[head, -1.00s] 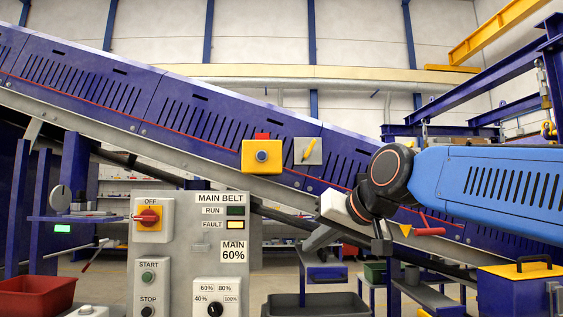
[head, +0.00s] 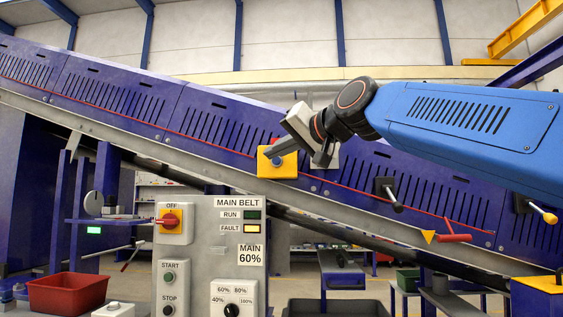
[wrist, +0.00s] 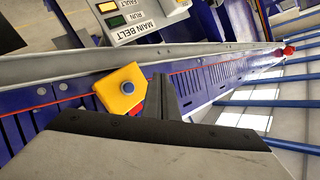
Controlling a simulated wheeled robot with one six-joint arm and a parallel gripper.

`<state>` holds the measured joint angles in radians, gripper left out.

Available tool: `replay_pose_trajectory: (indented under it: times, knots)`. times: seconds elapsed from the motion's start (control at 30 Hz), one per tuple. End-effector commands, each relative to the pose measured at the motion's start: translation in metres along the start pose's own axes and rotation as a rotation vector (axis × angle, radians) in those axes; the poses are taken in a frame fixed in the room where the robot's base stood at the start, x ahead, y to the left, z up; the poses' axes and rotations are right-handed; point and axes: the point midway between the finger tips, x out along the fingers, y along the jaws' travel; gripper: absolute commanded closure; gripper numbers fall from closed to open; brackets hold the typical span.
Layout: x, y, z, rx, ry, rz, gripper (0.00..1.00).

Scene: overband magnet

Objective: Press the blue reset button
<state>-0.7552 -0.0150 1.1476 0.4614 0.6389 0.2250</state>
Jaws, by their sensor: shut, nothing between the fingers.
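The blue reset button (wrist: 127,88) is a round knob on the face of a yellow box (wrist: 108,91), beside the red line on the purple conveyor side. In the head view the yellow box (head: 288,172) is partly covered by my gripper (head: 268,156), whose tips overlap the button area. In the wrist view my gripper (wrist: 160,78) is shut and empty, its tips just right of the yellow box. The button is clear of the fingers there. I cannot tell whether the fingers touch the box.
A grey MAIN BELT panel (head: 203,283) stands below the box, with a red switch (head: 170,219) and other controls. Black handles (head: 387,192) stick out of the conveyor side to the right. A red bin (head: 68,292) is at lower left.

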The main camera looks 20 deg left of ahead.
Motion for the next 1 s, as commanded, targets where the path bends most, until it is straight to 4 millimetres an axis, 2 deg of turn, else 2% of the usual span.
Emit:
replay_pose_trajectory:
  times: [0.37, 1.0]
  knots:
    - [0.005, 0.005, -0.004, -0.001, 0.000, 0.003, 1.00]
    - [0.053, 0.040, -0.039, -0.001, 0.001, 0.002, 1.00]
